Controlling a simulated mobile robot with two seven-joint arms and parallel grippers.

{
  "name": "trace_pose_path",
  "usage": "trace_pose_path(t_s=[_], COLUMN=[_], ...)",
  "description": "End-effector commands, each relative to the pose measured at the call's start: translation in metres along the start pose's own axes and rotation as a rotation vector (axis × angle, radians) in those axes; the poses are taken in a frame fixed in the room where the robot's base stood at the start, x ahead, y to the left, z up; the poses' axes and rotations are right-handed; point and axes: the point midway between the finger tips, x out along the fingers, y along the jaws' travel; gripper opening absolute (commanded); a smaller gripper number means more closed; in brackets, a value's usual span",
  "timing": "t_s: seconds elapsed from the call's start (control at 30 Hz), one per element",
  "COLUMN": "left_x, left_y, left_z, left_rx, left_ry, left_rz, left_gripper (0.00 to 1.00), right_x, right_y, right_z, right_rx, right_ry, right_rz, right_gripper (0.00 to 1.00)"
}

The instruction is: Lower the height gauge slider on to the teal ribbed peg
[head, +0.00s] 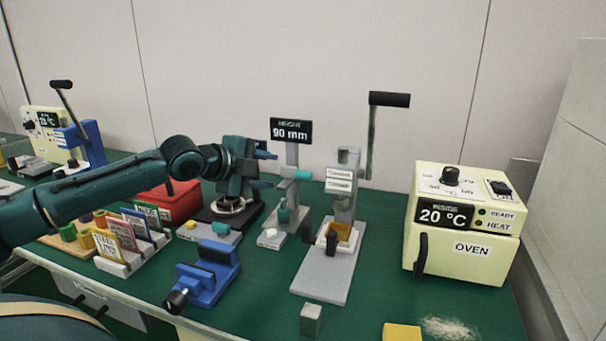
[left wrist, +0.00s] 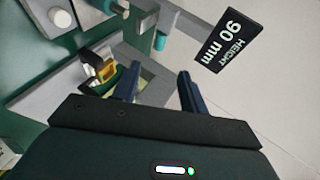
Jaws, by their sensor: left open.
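The height gauge (head: 292,155) stands upright mid-bench with a "HEIGHT 90 mm" display on top. The display also shows, turned, in the left wrist view (left wrist: 228,40). Its slider carries a teal knob (head: 302,174), which also shows in the left wrist view (left wrist: 160,41). The teal ribbed peg (head: 283,213) stands upright on the gauge base, below the slider and apart from it. My left gripper (head: 264,170) is open and empty, just left of the post at about slider height. Its two fingers (left wrist: 158,90) are apart in the left wrist view. My right gripper is out of view.
A grey press (head: 325,272) with a raised black-handled lever stands right of the gauge. A cream oven (head: 465,225) is further right. A blue vise (head: 208,275), a card rack (head: 125,255) and a red box (head: 168,200) lie left. Free green bench shows between press and oven.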

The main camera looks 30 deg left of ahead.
Motion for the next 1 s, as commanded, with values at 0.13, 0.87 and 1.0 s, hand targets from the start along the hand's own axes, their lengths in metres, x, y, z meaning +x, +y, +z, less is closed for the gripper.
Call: trace_pose_path(t_s=[0.13, 0.87, 1.0], left_x=[0.023, 0.116, 0.116], left_y=[-0.001, 0.000, 0.000], left_z=[-0.002, -0.001, -0.001], left_rx=[-0.005, 0.001, 0.002], left_ry=[0.004, 0.001, 0.001], left_rz=[-0.002, 0.001, 0.001], left_gripper=[0.43, 0.43, 0.43], right_x=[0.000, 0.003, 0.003], right_y=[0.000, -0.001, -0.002], right_z=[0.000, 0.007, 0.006], right_rx=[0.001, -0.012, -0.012], right_ry=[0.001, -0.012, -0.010], right_rz=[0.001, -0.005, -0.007], right_gripper=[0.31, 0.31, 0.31])
